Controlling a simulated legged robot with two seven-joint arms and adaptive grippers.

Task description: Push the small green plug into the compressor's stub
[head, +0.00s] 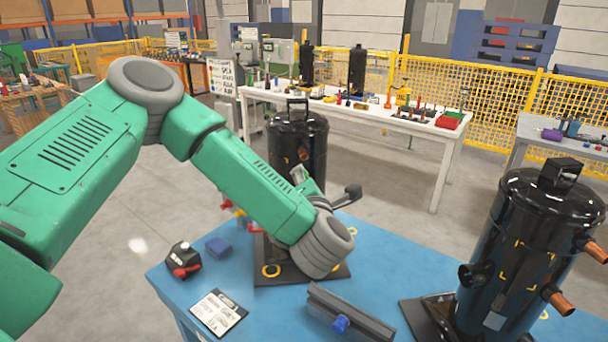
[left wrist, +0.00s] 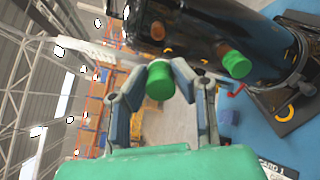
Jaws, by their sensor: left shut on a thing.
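A black compressor (head: 310,140) stands upright on a dark base on the blue table; it also fills the upper part of the left wrist view (left wrist: 200,35). My left gripper (left wrist: 160,77) is shut on a green plug (left wrist: 160,84), held between its fingertips close to the compressor. A copper-coloured stub (left wrist: 157,31) shows on the black body just beyond the plug; the plug appears apart from it. Another green plug (left wrist: 236,64) sits on the compressor's side. In the head view my left wrist mostly hides the gripper and the held plug. My right gripper is not in view.
A second black compressor (head: 530,240) with copper stubs stands at the right of the blue table (head: 375,255).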

